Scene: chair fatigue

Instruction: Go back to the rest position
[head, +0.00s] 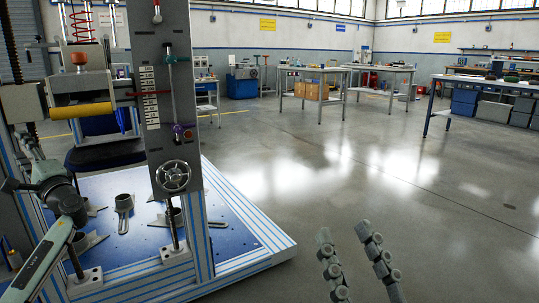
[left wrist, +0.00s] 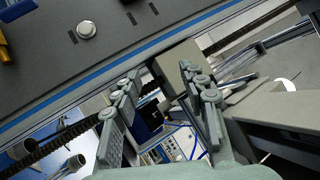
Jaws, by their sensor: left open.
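My left arm comes in from the left in the head view, beside the test machine's frame; its fingers are hard to make out there. In the left wrist view my left gripper (left wrist: 160,76) is open, with its two fingers apart and nothing held between them. Machine parts and a panel with small controls show beyond and below the fingers. My right gripper (head: 345,232) is at the lower right of the head view, over open floor. Its two fingers are apart and empty.
The test machine's grey column (head: 160,90) with a handwheel (head: 173,177) stands close on the left. Its blue base (head: 232,240) has a striped edge. A dark chair (head: 105,153) is inside the machine. Workbenches (head: 318,70) stand far back. The floor (head: 340,165) is clear.

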